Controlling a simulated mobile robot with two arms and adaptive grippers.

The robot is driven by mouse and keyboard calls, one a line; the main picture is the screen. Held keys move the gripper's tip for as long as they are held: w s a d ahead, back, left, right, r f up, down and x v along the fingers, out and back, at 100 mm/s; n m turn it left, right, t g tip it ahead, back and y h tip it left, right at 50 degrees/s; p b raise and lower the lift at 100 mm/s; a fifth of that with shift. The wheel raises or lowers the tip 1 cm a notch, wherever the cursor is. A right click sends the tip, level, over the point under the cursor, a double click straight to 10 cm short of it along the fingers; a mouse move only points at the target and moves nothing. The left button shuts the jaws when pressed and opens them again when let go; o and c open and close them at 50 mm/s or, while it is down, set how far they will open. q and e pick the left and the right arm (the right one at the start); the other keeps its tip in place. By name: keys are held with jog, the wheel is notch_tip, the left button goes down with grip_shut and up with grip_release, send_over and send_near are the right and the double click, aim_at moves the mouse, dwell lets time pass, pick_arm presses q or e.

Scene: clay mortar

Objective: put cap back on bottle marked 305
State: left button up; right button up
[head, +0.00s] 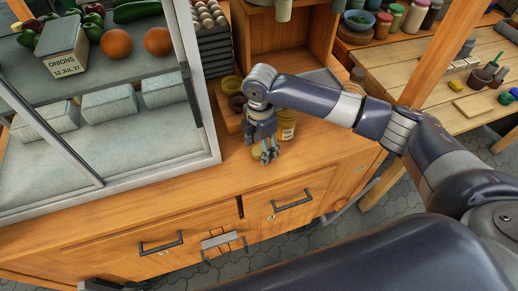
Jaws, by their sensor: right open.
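My right gripper (266,154) points down over the front of the wooden counter, with its fingers apart. A small yellowish thing (257,151) shows at its fingers, partly hidden by them; I cannot tell whether it is a cap or whether they touch it. Just right of the gripper stands a yellowish container with a pale label (287,133), upright and partly hidden behind my wrist. Its label is too small to read, and its top is covered. I cannot make out a 305 mark anywhere. My left gripper is not in view.
Yellow and brown bowls (232,86) stand behind the gripper. A glass-sided case (205,165) with vegetables and boxes fills the left. Drawer handles (291,200) stick out from the counter front. A wooden table (400,75) with jars is at right.

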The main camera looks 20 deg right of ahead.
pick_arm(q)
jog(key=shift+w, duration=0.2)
pick_arm(e)
jog(key=c, duration=0.7)
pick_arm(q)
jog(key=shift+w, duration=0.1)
pick_arm(e)
jog(key=shift+c, duration=0.2)
jog(key=shift+r, duration=0.1)
jog(key=shift+r, duration=0.6)
jog(key=shift+s+r+b, duration=0.2)
jog(key=shift+r+b, duration=0.05)
jog(key=shift+r, duration=0.25)
jog(key=shift+s+r+b, duration=0.15)
jog(key=shift+r+b, duration=0.1)
jog(key=shift+r, duration=0.2)
pick_arm(q)
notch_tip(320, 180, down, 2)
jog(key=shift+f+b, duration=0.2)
jog(key=shift+b, duration=0.55)
pick_arm(e)
jog(key=s, duration=0.5)
jog(key=s+a+r, duration=0.1)
jog(key=s, duration=0.9)
jog(key=shift+s+a+r, duration=0.15)
jog(key=shift+a+r, duration=0.1)
jog(key=shift+r, duration=0.05)
